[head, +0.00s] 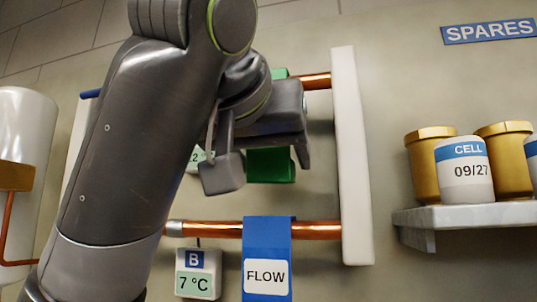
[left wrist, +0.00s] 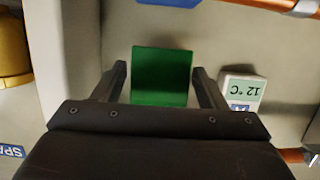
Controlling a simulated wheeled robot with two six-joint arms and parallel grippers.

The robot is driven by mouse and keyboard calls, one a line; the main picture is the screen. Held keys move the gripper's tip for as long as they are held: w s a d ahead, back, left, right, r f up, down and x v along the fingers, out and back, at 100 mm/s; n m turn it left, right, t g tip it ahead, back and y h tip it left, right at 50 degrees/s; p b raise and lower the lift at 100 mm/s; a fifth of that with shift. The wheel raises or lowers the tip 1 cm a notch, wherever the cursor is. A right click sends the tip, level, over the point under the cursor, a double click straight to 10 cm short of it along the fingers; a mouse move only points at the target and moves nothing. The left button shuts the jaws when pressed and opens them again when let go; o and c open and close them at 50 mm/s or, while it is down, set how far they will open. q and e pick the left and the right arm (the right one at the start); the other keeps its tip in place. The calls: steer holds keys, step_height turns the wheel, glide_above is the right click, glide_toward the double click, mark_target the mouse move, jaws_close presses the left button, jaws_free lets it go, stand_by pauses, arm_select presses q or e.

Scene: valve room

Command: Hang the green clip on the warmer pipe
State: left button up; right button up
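The green clip (head: 270,166) is at the upper copper pipe (head: 316,81) in the head view; a green edge shows just above that pipe, and my gripper hides the middle. My left gripper (head: 263,163) is in front of it. In the left wrist view the fingers (left wrist: 160,78) stand on either side of the green clip (left wrist: 162,75), with narrow gaps, so the gripper looks open around it. The tag near the upper pipe reads 12 °C (left wrist: 243,90). The lower pipe (head: 318,230) has tag B (head: 197,272), reading 7 °C. My right gripper is out of view.
A blue FLOW clip (head: 267,235) hangs on the lower pipe. A white upright post (head: 352,160) holds the pipes' right ends. A white tank (head: 25,130) is at left.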

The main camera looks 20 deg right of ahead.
arm_select(q)
steer(key=shift+o, duration=0.8)
